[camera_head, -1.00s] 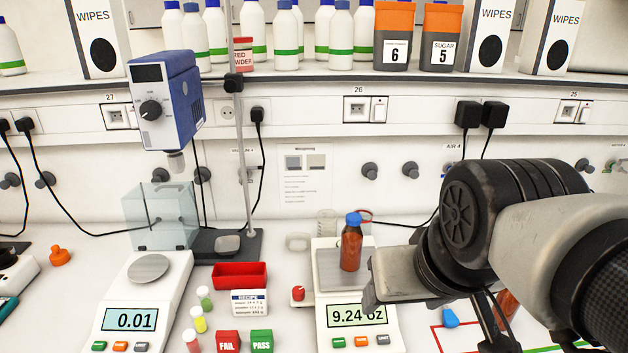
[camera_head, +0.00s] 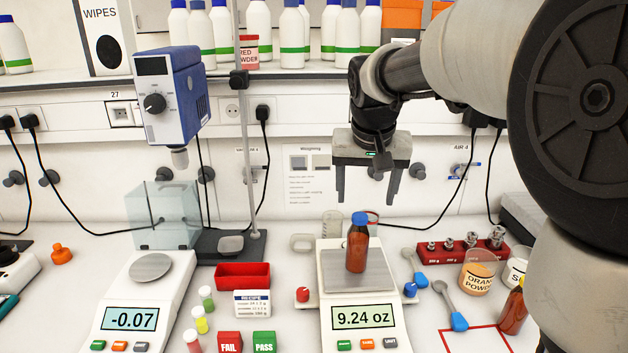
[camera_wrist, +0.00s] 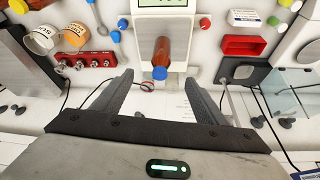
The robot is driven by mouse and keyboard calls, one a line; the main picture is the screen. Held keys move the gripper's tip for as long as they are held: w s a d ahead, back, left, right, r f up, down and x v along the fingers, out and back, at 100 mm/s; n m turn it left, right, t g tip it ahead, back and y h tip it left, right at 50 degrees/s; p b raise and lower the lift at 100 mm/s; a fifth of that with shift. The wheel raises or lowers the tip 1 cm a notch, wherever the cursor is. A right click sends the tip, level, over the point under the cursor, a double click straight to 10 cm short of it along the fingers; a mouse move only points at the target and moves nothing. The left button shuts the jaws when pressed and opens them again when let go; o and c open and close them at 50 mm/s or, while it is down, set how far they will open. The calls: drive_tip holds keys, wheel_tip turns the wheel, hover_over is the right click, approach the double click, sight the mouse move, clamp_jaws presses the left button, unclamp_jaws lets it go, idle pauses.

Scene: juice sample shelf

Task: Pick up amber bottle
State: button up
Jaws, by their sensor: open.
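An amber bottle (camera_head: 357,247) with a blue cap stands upright on the pan of the right-hand scale (camera_head: 334,270), whose display reads 9.24 oz. My gripper (camera_head: 366,200) is open and empty, fingers pointing down, above and behind the bottle in the head view. In the wrist view the bottle (camera_wrist: 161,55) shows beyond the fingertips and between their lines, cap toward my gripper (camera_wrist: 160,84), and nothing touches it. A second amber bottle (camera_head: 513,309) leans or stands at the far right, partly hidden by my arm.
A glass beaker (camera_head: 331,222) stands close behind the scale. Blue-handled spoons (camera_head: 458,320), an orange powder jar (camera_head: 478,275) and a red weight holder (camera_head: 462,252) lie to the right. A red tray (camera_head: 242,276) and another scale (camera_head: 145,300) are left. A stand pole (camera_head: 242,150) rises left of my gripper.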

sight(358, 220)
drive_tip(key=x, duration=0.5)
drive_tip(key=w+x, duration=0.1)
drive_tip(key=x, duration=0.4)
drive_tip(key=w+r+x, duration=0.1)
drive_tip(key=x, duration=0.3)
drive_tip(key=shift+w+a+f, duration=0.2)
drive_tip(key=shift+f, duration=0.2)
drive_tip(key=shift+s+p+x, duration=0.2)
drive_tip(key=shift+x, duration=1.2)
drive_tip(key=shift+s+p+x, duration=0.15)
drive_tip(key=shift+x, duration=1.2)
drive_tip(key=shift+d+f, duration=0.15)
drive_tip(key=c, duration=1.4)
